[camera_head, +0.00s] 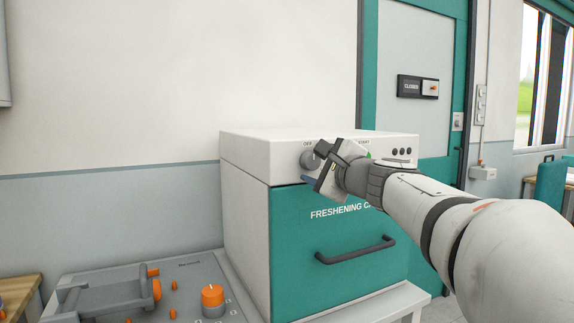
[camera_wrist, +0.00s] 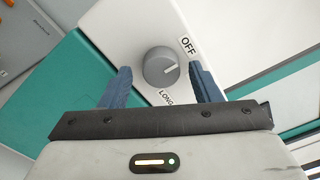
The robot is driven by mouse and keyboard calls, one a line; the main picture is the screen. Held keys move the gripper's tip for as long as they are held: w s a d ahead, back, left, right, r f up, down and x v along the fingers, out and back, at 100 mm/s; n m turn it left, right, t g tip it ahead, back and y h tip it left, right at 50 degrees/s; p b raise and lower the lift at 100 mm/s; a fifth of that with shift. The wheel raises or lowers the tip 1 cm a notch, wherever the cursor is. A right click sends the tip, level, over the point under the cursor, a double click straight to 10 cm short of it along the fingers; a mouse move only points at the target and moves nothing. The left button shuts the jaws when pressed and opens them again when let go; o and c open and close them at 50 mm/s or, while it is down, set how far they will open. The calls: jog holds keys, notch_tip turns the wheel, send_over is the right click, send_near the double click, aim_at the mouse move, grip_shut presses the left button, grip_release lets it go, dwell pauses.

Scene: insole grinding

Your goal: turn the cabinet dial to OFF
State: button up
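The grey round dial (camera_head: 308,160) is on the white top panel of the teal-fronted freshening cabinet (camera_head: 290,215). In the wrist view the dial (camera_wrist: 160,67) sits between my two blue fingers, with a gap on each side. A LONG label (camera_wrist: 166,97) is beneath the dial. My gripper (camera_head: 318,168) is open at the panel; in the wrist view my gripper (camera_wrist: 160,72) straddles the dial without visible contact.
The cabinet door has a dark handle (camera_head: 356,250) below the panel. A grey machine with an orange knob (camera_head: 212,298) stands at lower left. A teal-framed door (camera_head: 415,60) is behind.

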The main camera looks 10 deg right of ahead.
jog(key=v, duration=0.7)
jog(key=shift+s+d, duration=0.15)
jog(key=shift+s, duration=0.2)
jog(key=s+a+f+n+g+h+p, duration=0.1)
jog(key=s+a+f+n+g+p, duration=0.3)
jog(key=s+f+n+g+p, duration=0.3)
jog(key=s+a+f+n+g+h+p, duration=0.1)
jog(key=s+a+f+n+g+p, duration=0.2)
jog(key=s+f+n+g+p, duration=0.45)
jog(key=s+d+f+n+h+p, duration=0.2)
jog(key=s+d+n+h+p, duration=0.1)
jog(key=s+n+p, duration=0.2)
jog(key=shift+s+d+f+n+h, duration=0.3)
jog(key=shift+s+f+n, duration=0.05)
jog(key=shift+s, duration=0.1)
